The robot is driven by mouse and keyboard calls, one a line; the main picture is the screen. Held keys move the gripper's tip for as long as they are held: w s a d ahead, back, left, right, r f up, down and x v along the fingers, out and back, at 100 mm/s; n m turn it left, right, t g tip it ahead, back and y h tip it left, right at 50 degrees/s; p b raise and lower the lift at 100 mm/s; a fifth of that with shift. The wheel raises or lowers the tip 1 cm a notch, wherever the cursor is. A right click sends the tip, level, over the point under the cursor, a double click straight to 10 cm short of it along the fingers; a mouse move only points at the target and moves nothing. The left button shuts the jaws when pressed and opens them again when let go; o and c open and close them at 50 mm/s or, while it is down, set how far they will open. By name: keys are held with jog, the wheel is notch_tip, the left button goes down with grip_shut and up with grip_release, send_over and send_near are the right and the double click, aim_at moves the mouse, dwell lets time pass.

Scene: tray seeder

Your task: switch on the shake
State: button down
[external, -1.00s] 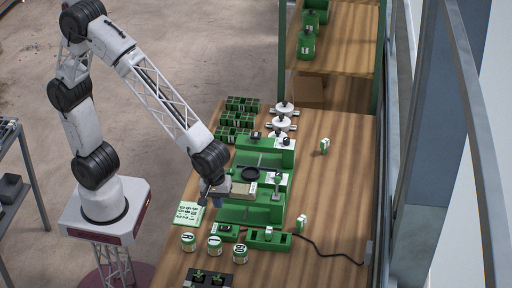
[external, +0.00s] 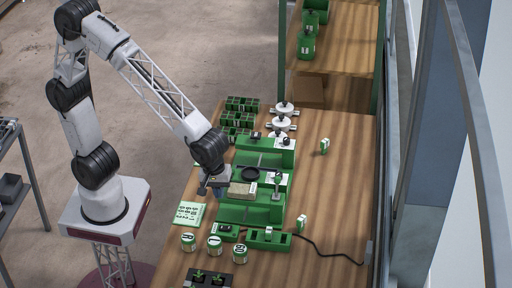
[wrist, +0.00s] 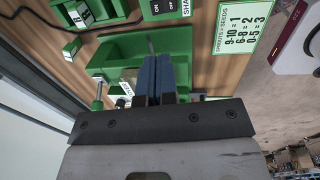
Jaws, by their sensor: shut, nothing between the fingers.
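The shake switch is a small green box with a black ON/OFF rocker and a partly cut-off "SHA…" label, at the top edge of the wrist view (wrist: 160,9). In the external view a small green box with a dark top, which looks like this shake switch (external: 228,231), stands at the front of the green machines. My gripper (external: 215,196) is shut and empty, pointing down above the left side of the middle green machine (external: 237,214). Its blue fingers (wrist: 159,75) are together in the wrist view, apart from the switch. Whether the rocker is on or off cannot be told.
A card with numbers (external: 190,213) lies left of the machines. Several labelled cans (external: 214,243) stand in front. A longer green box (external: 268,239) with a black cable sits right of the switch. A tan block (external: 242,190) lies on the machine.

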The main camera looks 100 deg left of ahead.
aim_at(229, 228)
jog(key=shift+w, duration=0.2)
jog(key=f, duration=0.4)
jog(key=w+f, duration=0.1)
jog(key=f, duration=0.4)
jog(key=w+f, duration=0.1)
jog(key=f, duration=0.4)
dwell(0.6)
